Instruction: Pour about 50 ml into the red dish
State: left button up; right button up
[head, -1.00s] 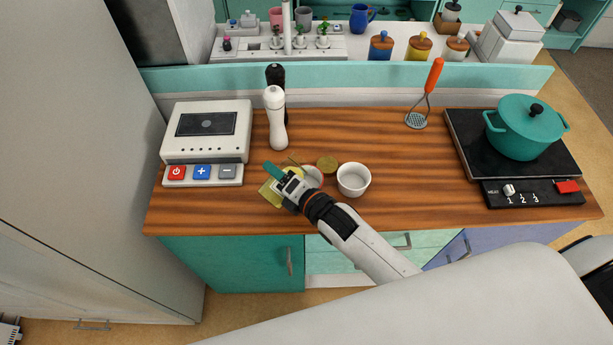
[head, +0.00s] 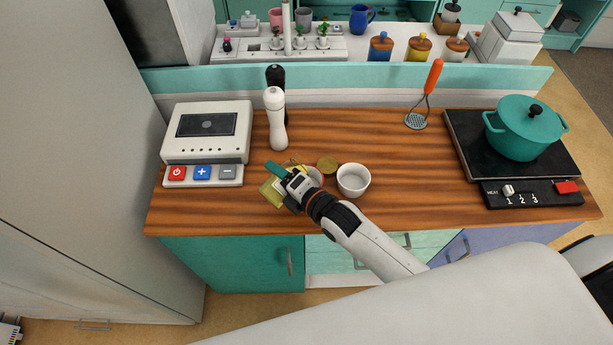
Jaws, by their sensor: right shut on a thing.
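My right gripper (head: 281,180) is over the left-middle of the wooden counter. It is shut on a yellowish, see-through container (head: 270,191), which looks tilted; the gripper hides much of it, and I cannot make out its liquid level. A dish with a reddish edge (head: 319,175) sits just right of the gripper, largely hidden behind the gripper and wrist. I cannot see what is inside it, or whether any liquid is flowing. My left gripper is not in view.
A white bowl (head: 353,181) and a round olive-coloured item (head: 327,165) stand close to the right. White (head: 276,120) and black (head: 275,75) mills stand behind; a white appliance (head: 207,130) is left. The wooden counter (head: 420,165) is clear before the hob (head: 480,150).

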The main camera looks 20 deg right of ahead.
dwell(0.3)
jog(key=shift+s+a+m, duration=0.1)
jog(key=shift+a+m, duration=0.2)
jog(key=shift+f+m, duration=0.15)
jog(key=shift+m, duration=0.15)
dwell(1.3)
jog(key=shift+s+a+n, duration=0.1)
jog(key=shift+a+n, duration=0.05)
jog(key=shift+n, duration=0.35)
jog(key=shift+r+n+t+h, duration=0.3)
jog(key=shift+r+n, duration=0.1)
jog(key=shift+n, duration=0.7)
